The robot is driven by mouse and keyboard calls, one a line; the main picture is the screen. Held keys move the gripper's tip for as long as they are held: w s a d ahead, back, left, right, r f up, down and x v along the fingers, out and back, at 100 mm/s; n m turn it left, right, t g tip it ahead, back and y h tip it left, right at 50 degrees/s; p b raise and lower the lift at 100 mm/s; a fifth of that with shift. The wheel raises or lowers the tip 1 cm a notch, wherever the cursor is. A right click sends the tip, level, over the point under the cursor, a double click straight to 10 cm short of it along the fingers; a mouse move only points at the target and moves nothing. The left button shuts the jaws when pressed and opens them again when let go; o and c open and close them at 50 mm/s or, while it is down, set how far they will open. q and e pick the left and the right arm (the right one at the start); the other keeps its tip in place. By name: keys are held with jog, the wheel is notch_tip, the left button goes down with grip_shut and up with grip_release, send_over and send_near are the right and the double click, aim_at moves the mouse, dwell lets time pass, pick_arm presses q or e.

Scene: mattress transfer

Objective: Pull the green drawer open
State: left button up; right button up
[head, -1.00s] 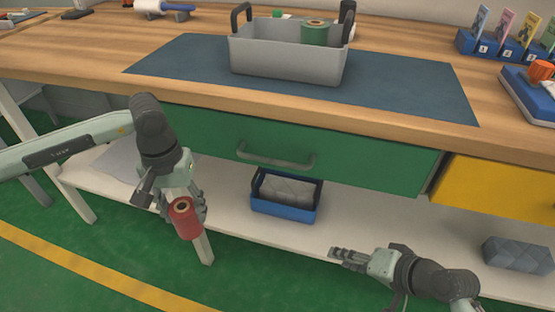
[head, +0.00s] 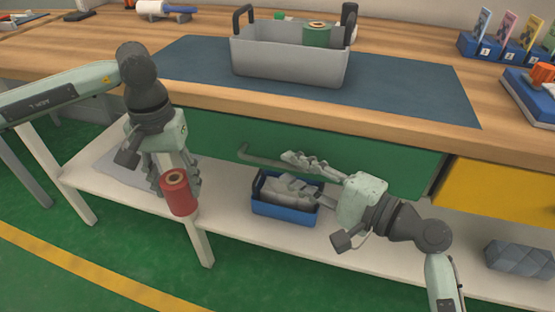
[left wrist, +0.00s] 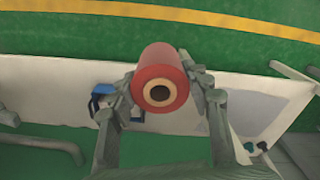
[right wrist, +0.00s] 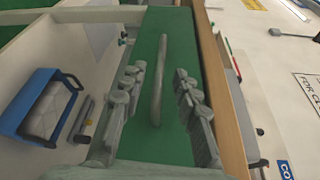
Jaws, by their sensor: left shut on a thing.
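The green drawer (head: 385,168) sits under the worktop, its front looking flush and closed. Its grey bar handle (head: 258,159) is partly hidden by my right gripper (head: 296,172) in the head view. That gripper is open. In the right wrist view, the handle (right wrist: 160,75) lies in line with the gap between its two fingers, with space on both sides. I cannot tell whether the handle is between the fingertips in depth. My left gripper (left wrist: 160,88) is shut on a red spool (head: 178,194), held in front of the bench at left.
A yellow drawer (head: 500,188) is to the right. A grey tote (head: 285,65) holding a green spool stands on the dark mat (head: 420,95) above.

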aim_at(278, 164)
jog(key=shift+x, duration=2.15)
jog(key=shift+c, duration=0.4)
grip_shut()
